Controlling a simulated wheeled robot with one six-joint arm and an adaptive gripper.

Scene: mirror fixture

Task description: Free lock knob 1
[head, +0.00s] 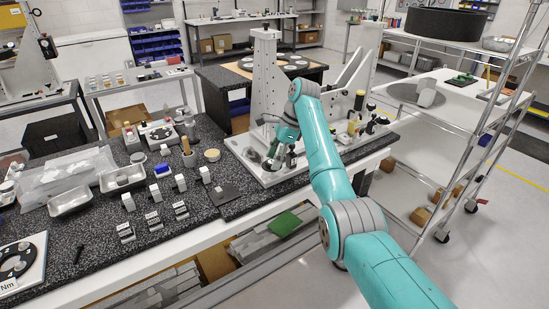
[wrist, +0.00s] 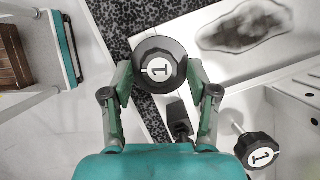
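In the wrist view a round black knob (wrist: 160,67) with a white disc marked 1 sits between the fingertips of my gripper (wrist: 160,73). The fingertips lie against its left and right edges. A second black knob (wrist: 257,150) marked 1, with a lobed rim and a pale stem, is at the lower right, outside my fingers. In the head view my gripper (head: 283,150) is low over the white fixture plate (head: 262,178), in front of the upright column. The knob between my fingers is hard to make out there.
The tall white column (head: 266,75) and slanted brace (head: 345,77) rise close behind my gripper. Several black-topped posts (head: 372,122) stand to the right of it. Trays (head: 122,178) and small labelled blocks (head: 153,219) occupy the bench to the left.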

